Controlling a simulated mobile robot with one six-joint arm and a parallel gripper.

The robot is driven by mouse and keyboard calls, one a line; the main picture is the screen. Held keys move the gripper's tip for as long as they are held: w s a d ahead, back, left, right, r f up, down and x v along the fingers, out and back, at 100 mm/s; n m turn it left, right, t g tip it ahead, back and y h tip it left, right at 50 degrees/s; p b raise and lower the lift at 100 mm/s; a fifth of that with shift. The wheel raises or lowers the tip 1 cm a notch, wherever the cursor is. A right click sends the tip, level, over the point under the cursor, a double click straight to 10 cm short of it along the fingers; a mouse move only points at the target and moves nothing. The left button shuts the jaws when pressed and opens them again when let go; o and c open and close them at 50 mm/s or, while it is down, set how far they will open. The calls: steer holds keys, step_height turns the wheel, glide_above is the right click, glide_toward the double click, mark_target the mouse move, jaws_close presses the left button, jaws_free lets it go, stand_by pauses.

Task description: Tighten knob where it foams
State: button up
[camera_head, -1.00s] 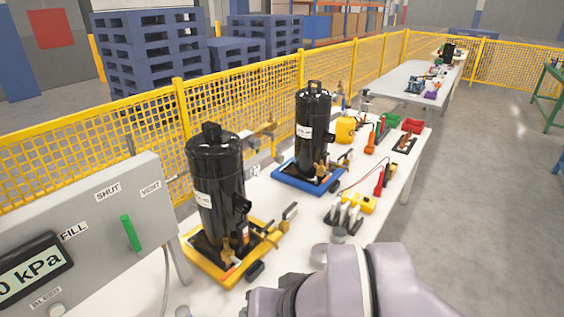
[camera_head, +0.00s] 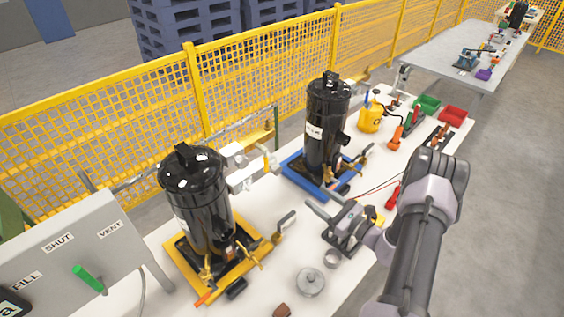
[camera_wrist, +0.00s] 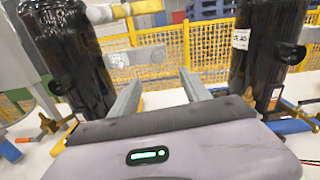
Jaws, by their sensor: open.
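A black compressor (camera_head: 200,205) stands upright on a yellow base (camera_head: 185,268) at the left. Another black compressor (camera_head: 326,130) stands on a blue base (camera_head: 297,175) farther back. Brass valves (camera_head: 240,257) with small handles sit at the foot of the near one; similar brass fittings (camera_head: 352,168) sit by the far one. I cannot make out foam on any fitting, nor tell which knob is meant. My gripper (camera_head: 318,218) is open and empty above the table, right of the near compressor. In the wrist view its fingers (camera_wrist: 160,80) point between the two compressors, touching nothing.
A grey panel (camera_head: 100,245) with a green lever (camera_head: 88,279) stands at the left. A round metal container (camera_head: 311,281) stands at the table's front. A yellow bottle (camera_head: 371,116), green bin (camera_head: 428,104) and red bin (camera_head: 453,116) stand farther back. A yellow fence (camera_head: 235,95) runs behind.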

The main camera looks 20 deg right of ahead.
mark_target(279, 172)
steer(key=x, duration=0.8)
steer(key=b+x, duration=0.1)
steer(key=x, duration=0.7)
steer(key=shift+w+a, duration=0.1)
steer(key=shift+a, duration=0.2)
jaws_close()
